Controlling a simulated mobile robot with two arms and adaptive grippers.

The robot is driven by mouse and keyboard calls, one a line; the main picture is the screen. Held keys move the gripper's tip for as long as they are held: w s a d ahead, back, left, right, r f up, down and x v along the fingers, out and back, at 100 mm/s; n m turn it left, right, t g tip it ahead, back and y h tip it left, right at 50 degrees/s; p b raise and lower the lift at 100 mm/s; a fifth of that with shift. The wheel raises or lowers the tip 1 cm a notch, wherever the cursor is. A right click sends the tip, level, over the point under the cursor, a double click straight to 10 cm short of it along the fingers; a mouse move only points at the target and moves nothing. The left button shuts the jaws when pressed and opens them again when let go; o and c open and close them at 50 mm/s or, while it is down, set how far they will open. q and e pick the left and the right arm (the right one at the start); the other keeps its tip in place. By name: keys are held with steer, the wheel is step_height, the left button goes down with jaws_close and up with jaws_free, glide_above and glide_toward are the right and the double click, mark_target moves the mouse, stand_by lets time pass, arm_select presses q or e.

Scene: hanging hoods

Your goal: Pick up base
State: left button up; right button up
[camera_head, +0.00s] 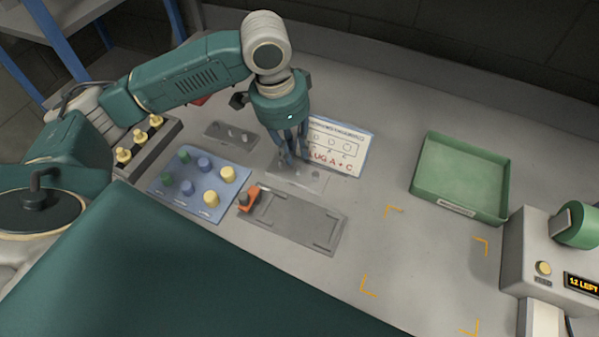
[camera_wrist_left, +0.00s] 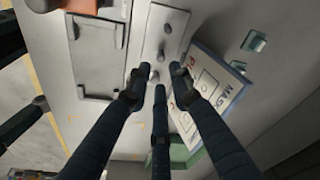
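The likely base is a small light-grey plate (camera_head: 299,178) flat on the table, with small round features along it. The wrist view shows it from above (camera_wrist_left: 165,30), partly hidden behind the fingertips. My left gripper (camera_head: 293,158) points down over the plate's far edge in the head view. In the wrist view its three dark fingers (camera_wrist_left: 160,78) have their tips apart, with nothing held between them. I cannot tell whether the tips touch the plate. My right gripper does not show clearly in either view.
A grey fixture (camera_head: 295,224) with an orange clamp (camera_head: 248,199) lies nearer. A blue peg board (camera_head: 205,186) stands left, an instruction card (camera_head: 348,142) right of the gripper. A green tray (camera_head: 462,172) is farther right, beyond clear tabletop. Dark shapes at the wrist view's left edge are unclear.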

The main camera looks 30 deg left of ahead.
mark_target(298, 167)
arm_select(q)
steer(key=f, duration=0.4)
steer(key=f+p, duration=0.1)
steer(key=f, duration=0.2)
steer(key=shift+w+d, duration=0.15)
steer(key=shift+w, duration=0.2)
steer(key=shift+r, duration=0.15)
jaws_close()
